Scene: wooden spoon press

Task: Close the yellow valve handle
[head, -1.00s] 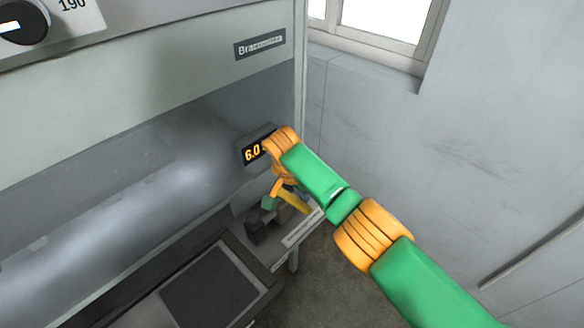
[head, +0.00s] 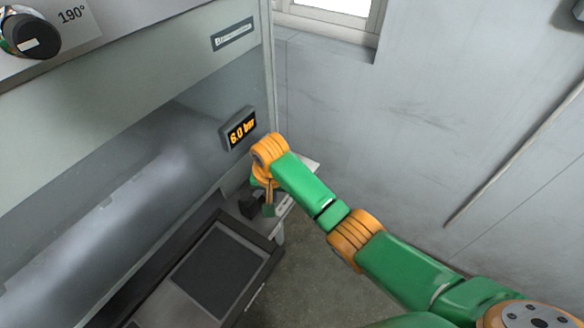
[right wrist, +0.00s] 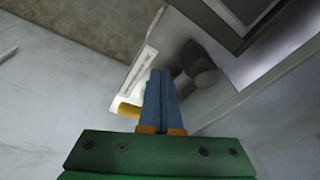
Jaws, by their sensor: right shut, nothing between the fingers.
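The yellow valve handle (right wrist: 128,110) shows as a short yellow end in the right wrist view, just left of my fingers. The rest of it is hidden behind the fingers and palm. My right gripper (right wrist: 159,73) is shut and empty, its blue fingers together over the dark valve body (right wrist: 195,68). It is beside the handle; I cannot tell whether they touch. In the head view my right arm covers the handle, and the dark valve body (head: 250,206) shows beside the wrist. My left gripper is not clearly seen.
A display (head: 239,130) reading 6.0 bar is on the machine's panel above the valve. A dark pad (head: 217,266) lies on the press table at lower left. A black knob (head: 30,35) marked 190° is at upper left. The grey wall is at right.

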